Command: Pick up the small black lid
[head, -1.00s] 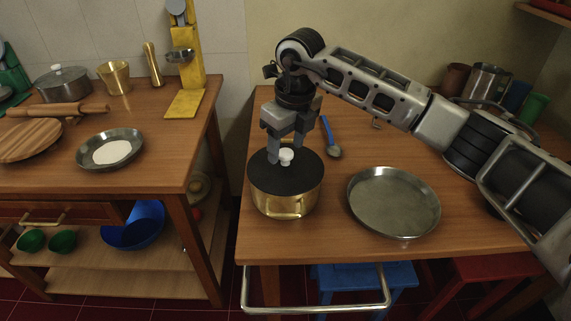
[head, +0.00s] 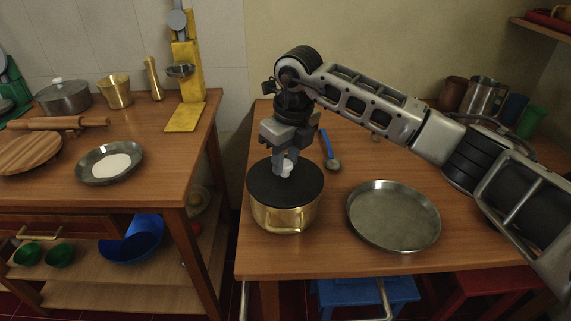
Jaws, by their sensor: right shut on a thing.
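The small black lid (head: 262,187) is a flat dark disc with a white knob (head: 286,168) at its centre. It lies on the brass pot (head: 284,218), on the right-hand table near its left edge. My right gripper (head: 284,166) points down over the lid and is shut on the white knob. The fingers hide part of the knob. The lid appears to rest on the pot's rim. My left gripper is not in view.
A round metal pan (head: 394,215) sits right of the pot. A blue-handled spoon (head: 327,146) lies behind it. Metal cups (head: 482,97) stand at the back right. A gap separates this table from the left table (head: 150,165), which holds a rolling pin (head: 55,123) and a plate (head: 110,162).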

